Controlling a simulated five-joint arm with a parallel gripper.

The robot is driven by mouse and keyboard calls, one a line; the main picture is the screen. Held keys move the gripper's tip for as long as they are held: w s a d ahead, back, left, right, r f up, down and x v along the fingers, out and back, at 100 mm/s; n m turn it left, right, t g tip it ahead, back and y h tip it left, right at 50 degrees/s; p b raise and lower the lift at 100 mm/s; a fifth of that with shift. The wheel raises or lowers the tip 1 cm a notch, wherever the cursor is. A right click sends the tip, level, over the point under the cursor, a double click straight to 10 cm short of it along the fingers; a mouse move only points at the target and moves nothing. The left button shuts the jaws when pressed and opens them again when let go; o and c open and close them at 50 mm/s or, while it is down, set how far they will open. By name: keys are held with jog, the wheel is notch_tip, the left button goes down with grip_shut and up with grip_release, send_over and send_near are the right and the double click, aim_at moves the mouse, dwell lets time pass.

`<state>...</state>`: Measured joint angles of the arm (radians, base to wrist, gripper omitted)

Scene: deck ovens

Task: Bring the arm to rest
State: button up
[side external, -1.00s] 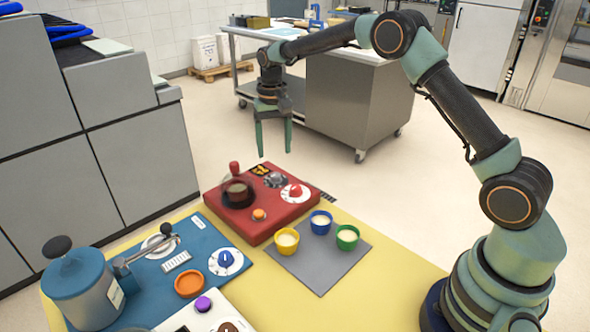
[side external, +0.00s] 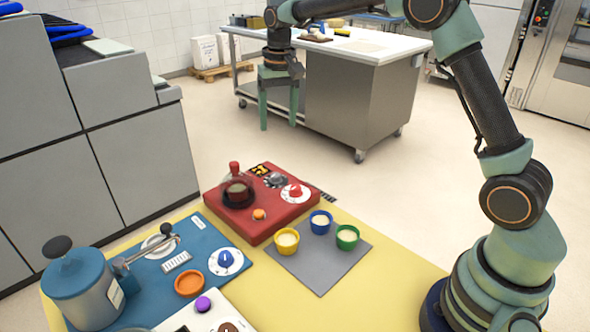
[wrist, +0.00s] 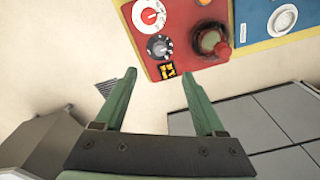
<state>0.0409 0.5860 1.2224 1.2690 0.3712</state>
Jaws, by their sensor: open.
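My gripper (side external: 278,118) is open and empty, with its two green fingers pointing down. In the side external view it hangs in the air above and behind the red panel (side external: 266,230). In the wrist view my gripper (wrist: 158,85) has nothing between its fingers. The red panel (wrist: 172,58) lies beyond the fingertips there. My arm reaches from its base at the lower right, with its upper part cut off by the top edge.
Yellow, blue and green cups (side external: 287,241) (side external: 320,222) (side external: 347,237) stand on a grey mat (side external: 318,277). A blue panel (side external: 205,246) holds a blue pot (side external: 80,290). A steel worktable (side external: 365,100) stands behind; grey cabinets (side external: 140,165) stand left. Open floor surrounds my gripper.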

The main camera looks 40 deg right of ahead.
jog(key=s+a+r+n+t, duration=0.1)
jog(key=s+r, duration=0.3)
jog(key=s, duration=0.2)
jog(key=s+r+n+t, duration=0.2)
jog(key=s+r, duration=0.2)
jog(key=s, duration=0.2)
jog(key=s+a+f+n+t, duration=0.1)
jog(key=s+f, duration=0.2)
jog(key=s, duration=0.8)
jog(key=shift+f+n+t, duration=0.25)
jog(key=shift+n+t, duration=0.15)
